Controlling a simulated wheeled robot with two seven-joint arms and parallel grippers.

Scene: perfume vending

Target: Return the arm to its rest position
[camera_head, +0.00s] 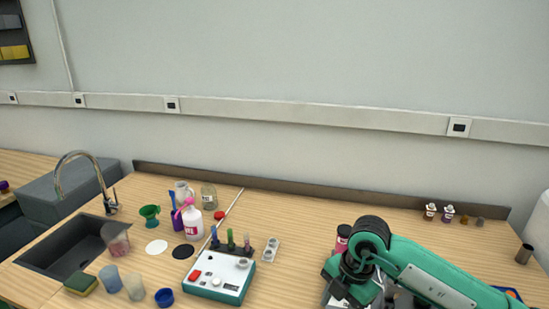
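My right arm comes in from the right edge as a green and black arm over the right half of the wooden counter (455,243). Its black joint is bent near the middle of the counter, and the dark end part, my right gripper (350,290), is low at the bottom edge. Its fingers are not clear, so I cannot tell if it is open or holds anything. My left arm and gripper are not in view.
A dark bottle (343,238) stands right behind my arm. A white-teal device (217,278), tube rack (232,250), pink-topped bottle (192,220) and cups (133,286) stand left. Small bottles (447,213) and a dark cylinder (524,253) are right. The sink (75,245) is far left.

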